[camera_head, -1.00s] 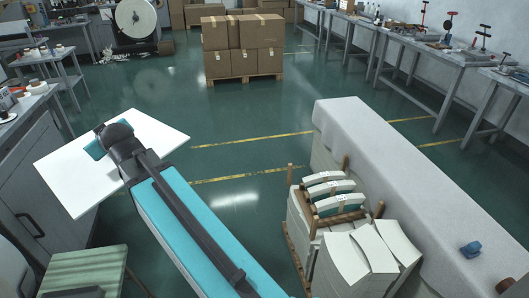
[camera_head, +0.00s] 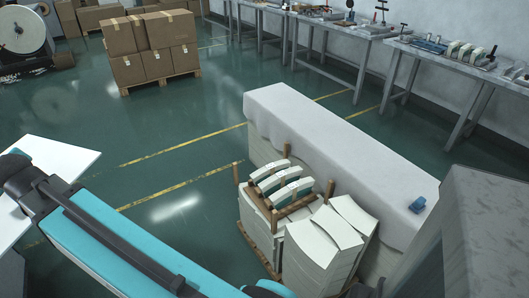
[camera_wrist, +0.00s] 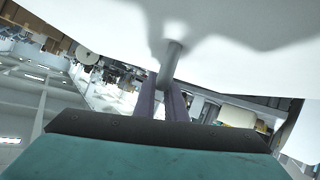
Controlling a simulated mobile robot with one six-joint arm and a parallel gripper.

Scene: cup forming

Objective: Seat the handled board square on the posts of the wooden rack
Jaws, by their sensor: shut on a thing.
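The handled board is the flat white board (camera_head: 62,168) at the left edge of the head view, partly cut off and partly behind my arm. My gripper (camera_wrist: 170,92) is shut on that handle. The wooden rack (camera_head: 298,207) stands on the floor, right of centre in the head view, with upright wooden posts. Several curved white pieces with dark edges stand between them. The board is well left of the rack, apart from it.
Stacks of white sheets (camera_head: 325,245) stand around the rack. A long white-covered block (camera_head: 335,138) lies right behind it, with a small blue object (camera_head: 417,205) on top. A grey block (camera_head: 485,225) fills the lower right. Cartons (camera_head: 152,45) stand far back. Green floor is open at centre-left.

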